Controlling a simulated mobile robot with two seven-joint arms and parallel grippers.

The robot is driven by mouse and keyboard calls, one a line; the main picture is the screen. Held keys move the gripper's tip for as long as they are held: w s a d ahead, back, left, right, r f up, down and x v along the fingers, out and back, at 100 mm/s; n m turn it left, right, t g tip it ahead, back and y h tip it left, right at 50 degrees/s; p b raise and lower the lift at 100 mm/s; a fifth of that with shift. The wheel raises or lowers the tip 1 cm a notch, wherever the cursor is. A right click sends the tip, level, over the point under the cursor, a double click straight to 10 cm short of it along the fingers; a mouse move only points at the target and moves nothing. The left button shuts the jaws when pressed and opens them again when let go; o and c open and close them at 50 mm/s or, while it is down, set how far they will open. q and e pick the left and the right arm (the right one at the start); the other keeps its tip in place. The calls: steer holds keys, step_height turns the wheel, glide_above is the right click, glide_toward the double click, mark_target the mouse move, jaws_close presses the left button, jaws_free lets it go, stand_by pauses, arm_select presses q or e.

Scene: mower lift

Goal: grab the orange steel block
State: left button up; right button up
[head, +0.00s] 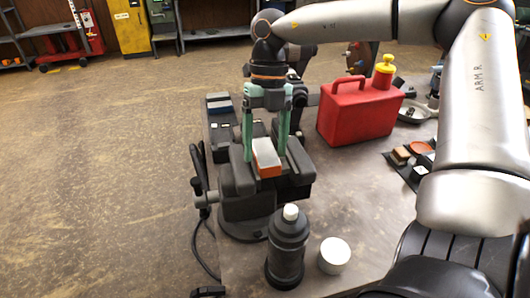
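The orange steel block (269,171) sits in the dark grey bench vise (238,178), between its jaws. Its top looks pale and its near face orange. My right gripper (265,153) reaches down from above, with one pale green finger on each side of the block. The fingers are spread, and a narrow gap seems to show at the right finger. The fingertips are partly lost against the vise, so contact is hard to judge. My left gripper is out of view.
A red canister (355,112) with a yellow cap stands right of the vise. A dark bottle (287,250) and a white cylinder (334,255) stand in front. A tray of small parts (408,172) lies at the right. Open floor (90,190) lies left of the bench.

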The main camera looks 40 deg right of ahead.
jaws_close()
stand_by(0.4)
steer(key=shift+r, duration=0.1)
